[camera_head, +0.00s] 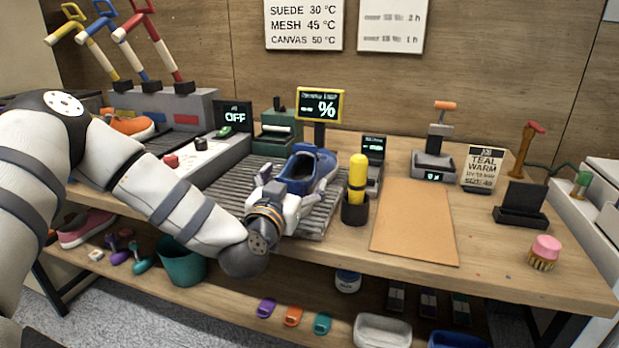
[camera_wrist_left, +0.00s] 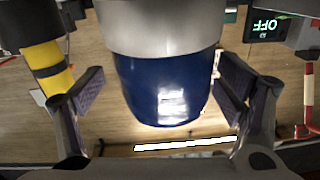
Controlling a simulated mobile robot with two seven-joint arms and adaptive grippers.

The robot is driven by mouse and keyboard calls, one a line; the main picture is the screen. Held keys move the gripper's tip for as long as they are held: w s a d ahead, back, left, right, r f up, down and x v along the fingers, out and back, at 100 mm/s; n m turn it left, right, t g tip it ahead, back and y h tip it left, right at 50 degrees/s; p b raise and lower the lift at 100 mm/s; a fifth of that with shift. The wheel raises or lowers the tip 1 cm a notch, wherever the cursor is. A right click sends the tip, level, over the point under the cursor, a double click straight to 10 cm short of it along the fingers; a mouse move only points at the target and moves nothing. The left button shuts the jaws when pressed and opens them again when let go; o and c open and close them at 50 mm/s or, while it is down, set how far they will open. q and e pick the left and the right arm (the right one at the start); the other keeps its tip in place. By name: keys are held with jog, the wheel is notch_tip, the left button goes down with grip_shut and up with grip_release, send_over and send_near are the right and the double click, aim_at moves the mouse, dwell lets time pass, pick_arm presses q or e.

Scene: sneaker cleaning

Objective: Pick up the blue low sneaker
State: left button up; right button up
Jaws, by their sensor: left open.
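The blue low sneaker (camera_head: 318,161) sits on the grey ribbed mat (camera_head: 240,190) on the bench. My left gripper (camera_head: 280,189) is at the near end of the sneaker, with its arm coming in from the left. In the left wrist view the sneaker's rounded blue end (camera_wrist_left: 160,85), with a pale grey band above it, lies between the two spread finger pads. The pads stand apart from its sides, with gaps visible. The near end of the sneaker is partly hidden by the gripper in the head view. My right gripper is not in view.
A yellow bottle in a dark holder (camera_head: 357,180) stands close to the right of the gripper. A lit sign (camera_head: 319,105) stands behind the sneaker. A tan board (camera_head: 415,222) lies to the right. A pink brush (camera_head: 545,252) is near the right end.

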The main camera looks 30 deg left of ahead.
aim_at(298, 175)
pick_arm(q)
jog(key=x, duration=0.3)
jog(key=shift+w+a+f, duration=0.25)
jog(key=shift+f, duration=0.15)
jog(key=shift+r, duration=0.15)
jog(key=c, duration=1.8)
jog(key=shift+r, duration=0.1)
jog(key=shift+c, duration=1.2)
